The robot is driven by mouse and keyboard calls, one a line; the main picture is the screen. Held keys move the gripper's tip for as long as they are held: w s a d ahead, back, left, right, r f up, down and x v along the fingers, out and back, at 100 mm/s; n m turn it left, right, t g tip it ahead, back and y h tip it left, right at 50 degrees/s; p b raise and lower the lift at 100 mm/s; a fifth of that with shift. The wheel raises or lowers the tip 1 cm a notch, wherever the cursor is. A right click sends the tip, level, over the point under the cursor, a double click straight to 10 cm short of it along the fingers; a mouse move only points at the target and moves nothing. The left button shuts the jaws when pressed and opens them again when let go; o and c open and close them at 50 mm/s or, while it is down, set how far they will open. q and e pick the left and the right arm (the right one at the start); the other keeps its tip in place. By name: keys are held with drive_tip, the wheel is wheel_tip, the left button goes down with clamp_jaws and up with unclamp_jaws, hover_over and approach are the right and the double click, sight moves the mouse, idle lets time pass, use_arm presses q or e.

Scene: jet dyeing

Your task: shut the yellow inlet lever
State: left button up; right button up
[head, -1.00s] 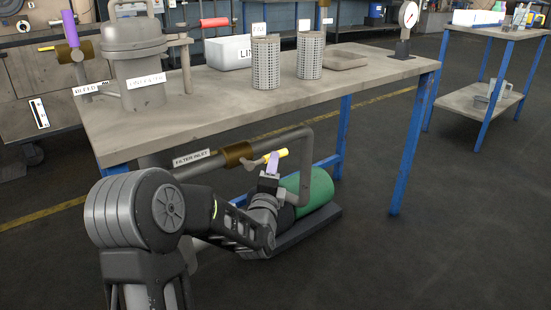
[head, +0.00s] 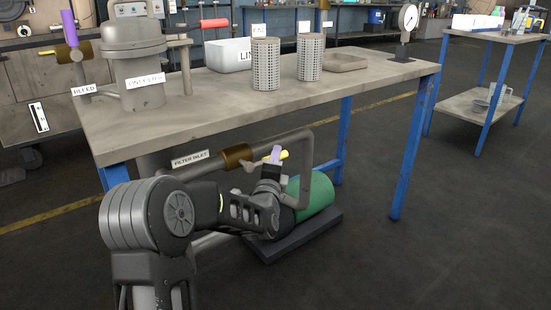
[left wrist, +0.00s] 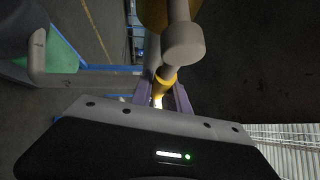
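The yellow inlet lever (head: 284,155) sticks out to the right from the brass valve (head: 237,156) on the grey pipe under the table, beside the FILTER INLET label (head: 190,159). My left gripper (head: 275,155) is at this lever, its purple fingers partly covering it. In the left wrist view, the yellow lever (left wrist: 164,82) lies between the two purple fingers (left wrist: 162,95). The fingers stand apart with a gap seeming to show beside the lever, so the gripper looks open around it. My right gripper is not in view.
The table (head: 200,115) stands above my left arm, with the filter vessel (head: 138,55) and perforated cylinders (head: 266,65) on it. The pipe (head: 306,170) bends down close to the right of my gripper. A green motor (head: 318,190) sits below. Open floor lies to the right.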

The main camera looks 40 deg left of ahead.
use_arm(q)
clamp_jaws()
idle(0.9)
